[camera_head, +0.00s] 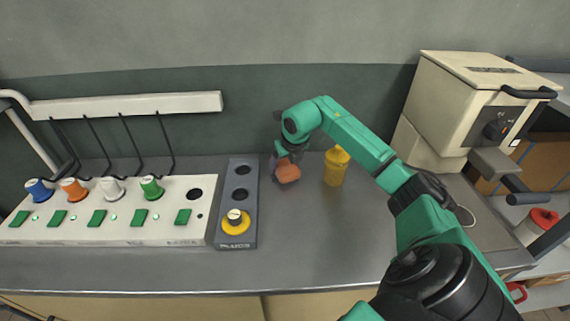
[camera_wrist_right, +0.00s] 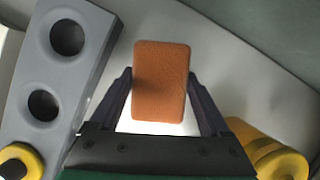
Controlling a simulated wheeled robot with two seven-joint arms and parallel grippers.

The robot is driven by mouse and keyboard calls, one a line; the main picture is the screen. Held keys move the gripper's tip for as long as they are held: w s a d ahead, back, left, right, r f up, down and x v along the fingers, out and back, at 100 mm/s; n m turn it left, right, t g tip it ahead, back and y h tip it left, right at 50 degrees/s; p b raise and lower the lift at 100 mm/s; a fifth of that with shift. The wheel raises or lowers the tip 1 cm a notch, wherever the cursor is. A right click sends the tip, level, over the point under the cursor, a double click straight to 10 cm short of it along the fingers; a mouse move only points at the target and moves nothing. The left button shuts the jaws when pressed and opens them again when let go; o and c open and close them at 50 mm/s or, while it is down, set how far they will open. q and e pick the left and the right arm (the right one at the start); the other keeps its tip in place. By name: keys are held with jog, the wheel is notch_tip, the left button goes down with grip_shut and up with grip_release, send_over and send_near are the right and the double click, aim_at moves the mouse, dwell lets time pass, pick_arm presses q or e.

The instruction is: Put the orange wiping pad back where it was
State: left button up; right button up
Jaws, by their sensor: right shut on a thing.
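The orange wiping pad (camera_head: 287,171) is a small rounded block. My right gripper (camera_head: 281,164) is shut on it, between the grey holder and the yellow bottle. In the right wrist view the pad (camera_wrist_right: 161,80) sits between the two dark fingers of the right gripper (camera_wrist_right: 161,100), with the pale counter behind it. I cannot tell whether the pad touches the counter. My left gripper is not in view.
The grey holder (camera_head: 221,226) has two empty round holes and a yellow-based knob piece (camera_head: 236,221) in front. The yellow bottle (camera_head: 336,167) stands just right of the gripper. A white panel (camera_head: 70,236) with coloured knobs lies left, a cream machine (camera_head: 432,110) right. The front counter is clear.

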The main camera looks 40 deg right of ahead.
jog(key=shift+f, duration=0.15)
jog(key=o, duration=1.2)
jog(key=shift+c, duration=0.2)
jog(key=shift+r, duration=0.35)
jog(key=v, duration=1.1)
jog(key=shift+s+r, duration=0.2)
jog(key=shift+r, duration=0.15)
